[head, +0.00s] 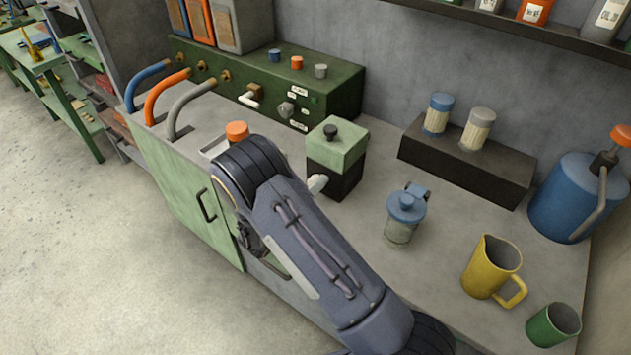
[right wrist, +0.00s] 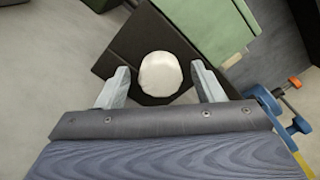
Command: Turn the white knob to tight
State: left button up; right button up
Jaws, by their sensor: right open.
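The white knob (head: 317,183) sticks out from the front of a small dark box (head: 341,178) with a light green top (head: 336,146). In the right wrist view the knob (right wrist: 160,75) shows as a pale round end, with no tight mark readable. My right gripper (right wrist: 160,70) is open, with one finger on each side of the knob and a visible gap to each. Whether the fingertips reach past the knob's face is hard to tell. In the head view my right arm hides the gripper. My left gripper is not in view.
A green panel (head: 343,96) with small knobs stands behind. A jar with a blue lid (head: 406,206), a yellow jug (head: 490,268) and a green cup (head: 553,325) stand to the right. A blue and orange thing (right wrist: 285,110) is at the right in the wrist view.

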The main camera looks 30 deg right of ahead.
jog(key=shift+x, duration=0.8)
jog(key=c, duration=1)
jog(key=shift+o, duration=0.2)
